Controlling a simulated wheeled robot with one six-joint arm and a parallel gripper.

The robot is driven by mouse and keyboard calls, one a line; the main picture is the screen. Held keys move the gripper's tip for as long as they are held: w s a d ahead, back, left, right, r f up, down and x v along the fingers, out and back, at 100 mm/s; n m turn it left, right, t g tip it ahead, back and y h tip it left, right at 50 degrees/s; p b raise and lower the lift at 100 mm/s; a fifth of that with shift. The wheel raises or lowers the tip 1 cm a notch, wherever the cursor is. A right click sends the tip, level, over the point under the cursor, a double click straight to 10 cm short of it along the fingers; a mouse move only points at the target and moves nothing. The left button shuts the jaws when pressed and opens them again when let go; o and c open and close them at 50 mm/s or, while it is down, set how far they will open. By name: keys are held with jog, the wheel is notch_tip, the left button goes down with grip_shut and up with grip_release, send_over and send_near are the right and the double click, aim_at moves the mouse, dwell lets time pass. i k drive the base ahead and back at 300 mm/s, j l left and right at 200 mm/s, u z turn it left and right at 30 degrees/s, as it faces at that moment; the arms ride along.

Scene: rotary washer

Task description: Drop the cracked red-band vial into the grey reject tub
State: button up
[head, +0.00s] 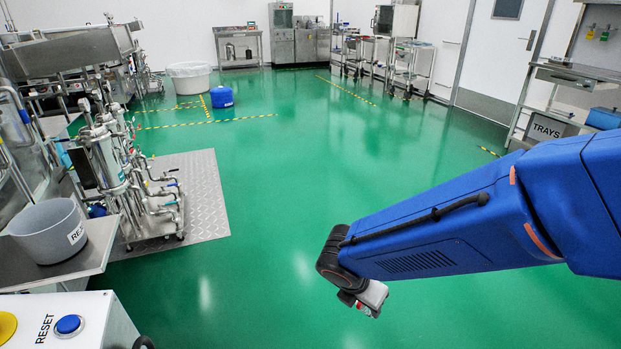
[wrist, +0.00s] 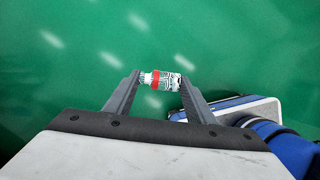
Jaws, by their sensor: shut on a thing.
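My gripper (wrist: 160,88) is shut on the vial (wrist: 166,80), which has a red band and a printed label, and lies crosswise between the two fingertips in the wrist view. Any crack is too small to make out. In the head view my gripper (head: 371,300) hangs over open green floor, right of centre, and the vial is hard to make out there. The grey reject tub (head: 45,236) stands at the left on a steel shelf, its label partly readable. It is open at the top and well to the left of my gripper.
A control box with a blue RESET button (head: 68,325) stands in front of the tub. A steel pipe skid (head: 115,165) stands behind it on a metal plate (head: 205,200). Green floor (head: 270,230) lies clear between tub and gripper. A blue drum (head: 221,97) and white bin (head: 189,78) stand farther back.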

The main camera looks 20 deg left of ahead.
aim_at(61, 247)
jog(key=i+u, duration=0.2)
jog(key=u, duration=0.25)
jog(key=i+l+u, duration=0.1)
jog(key=i+u, duration=0.15)
jog(key=u, duration=0.15)
jog(key=i+l+u, duration=0.1)
jog(key=u, duration=0.35)
jog(key=i+l, duration=0.05)
jog(key=i, duration=0.05)
